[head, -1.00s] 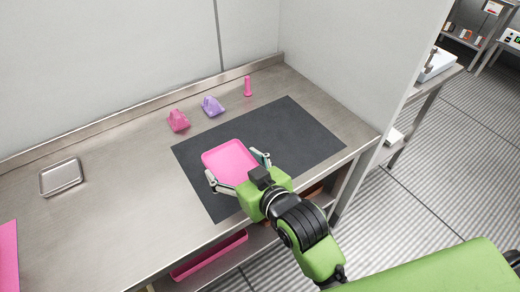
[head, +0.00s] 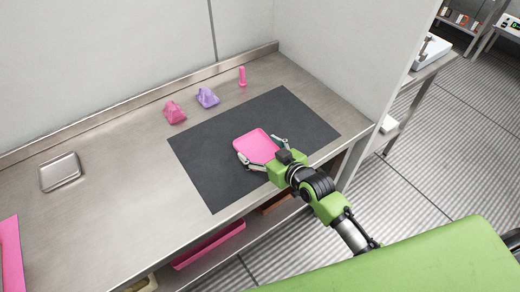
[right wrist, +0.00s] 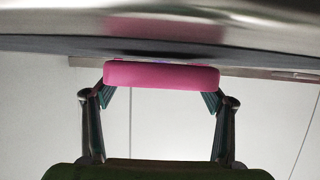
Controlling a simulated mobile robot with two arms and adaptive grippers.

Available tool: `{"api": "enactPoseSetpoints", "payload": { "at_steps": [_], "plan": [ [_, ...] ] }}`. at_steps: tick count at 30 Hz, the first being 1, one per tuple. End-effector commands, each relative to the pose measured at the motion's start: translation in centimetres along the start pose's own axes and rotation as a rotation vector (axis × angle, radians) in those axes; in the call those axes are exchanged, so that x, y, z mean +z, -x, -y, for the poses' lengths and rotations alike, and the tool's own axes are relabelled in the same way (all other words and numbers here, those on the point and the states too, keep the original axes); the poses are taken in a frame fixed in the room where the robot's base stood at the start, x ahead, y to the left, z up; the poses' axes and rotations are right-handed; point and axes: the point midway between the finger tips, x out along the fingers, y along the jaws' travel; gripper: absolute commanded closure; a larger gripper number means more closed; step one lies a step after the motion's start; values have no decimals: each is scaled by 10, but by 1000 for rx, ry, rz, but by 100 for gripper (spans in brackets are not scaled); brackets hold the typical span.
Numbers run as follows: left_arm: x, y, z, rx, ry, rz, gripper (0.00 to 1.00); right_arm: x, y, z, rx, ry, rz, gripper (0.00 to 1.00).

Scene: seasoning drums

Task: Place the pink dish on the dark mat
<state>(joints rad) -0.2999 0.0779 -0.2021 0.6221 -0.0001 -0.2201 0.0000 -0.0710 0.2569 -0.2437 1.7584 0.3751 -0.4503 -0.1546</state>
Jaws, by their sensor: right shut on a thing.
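The pink dish (head: 256,144) is a shallow, rounded square dish. It is over the middle of the dark mat (head: 215,185), a dark grey rectangle on the metal counter. My right gripper (head: 261,153) is shut on the dish, with a finger at each side of it. In the right wrist view, the dish (right wrist: 160,75) shows edge-on between the two fingers, very close to the mat surface. I cannot tell whether it touches the mat. My left gripper is not in view.
A pink bag-like item (head: 174,112), a purple one (head: 207,97) and a pink shaker (head: 242,77) stand behind the mat. A small metal tray (head: 60,172) lies at the left. A wall panel bounds the counter at the right.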

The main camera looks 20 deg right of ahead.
Motion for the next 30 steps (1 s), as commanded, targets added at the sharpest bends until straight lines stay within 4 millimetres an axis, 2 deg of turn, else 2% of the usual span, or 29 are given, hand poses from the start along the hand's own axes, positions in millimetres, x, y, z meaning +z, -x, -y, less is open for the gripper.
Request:
{"api": "enactPoseSetpoints", "payload": {
  "at_steps": [13,14,15,16,26,30],
  "plan": [
    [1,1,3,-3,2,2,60,9,-5,0,1,1,-6,54],
    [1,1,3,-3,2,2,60,11,-5,0,1,1,-3,21],
    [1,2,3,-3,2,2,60,10,-5,0,1,1,-3,11],
    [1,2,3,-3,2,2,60,10,-5,0,1,1,-3,7],
    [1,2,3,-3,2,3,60,10,-4,0,1,1,-2,7],
    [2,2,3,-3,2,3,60,10,2,0,1,1,-1,7]
  ]
}}
